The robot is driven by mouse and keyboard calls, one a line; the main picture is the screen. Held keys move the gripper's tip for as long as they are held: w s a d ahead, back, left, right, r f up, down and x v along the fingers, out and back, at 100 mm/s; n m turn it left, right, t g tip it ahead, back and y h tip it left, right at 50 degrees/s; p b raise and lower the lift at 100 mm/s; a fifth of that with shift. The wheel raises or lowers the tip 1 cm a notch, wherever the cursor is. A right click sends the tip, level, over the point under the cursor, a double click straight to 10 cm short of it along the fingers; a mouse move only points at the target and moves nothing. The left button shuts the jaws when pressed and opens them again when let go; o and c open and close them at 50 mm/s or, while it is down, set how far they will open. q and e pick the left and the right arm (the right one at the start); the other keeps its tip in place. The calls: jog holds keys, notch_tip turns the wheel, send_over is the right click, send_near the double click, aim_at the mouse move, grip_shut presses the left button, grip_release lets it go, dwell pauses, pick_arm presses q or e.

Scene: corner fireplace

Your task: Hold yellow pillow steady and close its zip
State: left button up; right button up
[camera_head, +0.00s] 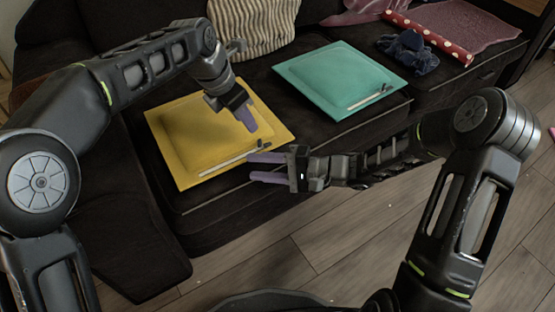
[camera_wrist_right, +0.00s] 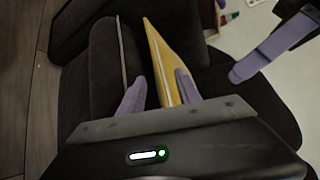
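The yellow pillow (camera_head: 190,130) lies flat on the dark sofa seat. A pale zip strip (camera_head: 225,163) runs along its near right edge, with a small pull (camera_head: 258,144) at the right end. My left gripper (camera_head: 248,120) hangs over the pillow's right part; its purple fingers overlap, and contact is unclear. My right gripper (camera_head: 257,167) is open at the pillow's near right edge, close to the zip's right end. In the right wrist view its fingers (camera_wrist_right: 160,92) stand apart, with the yellow pillow (camera_wrist_right: 157,55) edge between or just beyond them. My left gripper shows there too (camera_wrist_right: 262,62).
A teal pillow (camera_head: 335,75) with a similar zip lies to the right on the sofa. A striped cushion (camera_head: 252,25) leans at the back. Dark blue cloth (camera_head: 408,52) and a red dotted roll (camera_head: 428,36) lie farther right. Wooden floor (camera_head: 330,240) is clear in front.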

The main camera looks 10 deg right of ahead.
jog(key=shift+h, duration=0.4)
jog(key=d, duration=0.4)
jog(key=shift+w+d, duration=0.35)
jog(key=shift+d, duration=0.05)
jog(key=shift+x, duration=3.95)
jog(key=shift+w, duration=0.1)
jog(key=shift+c, duration=0.6)
grip_shut()
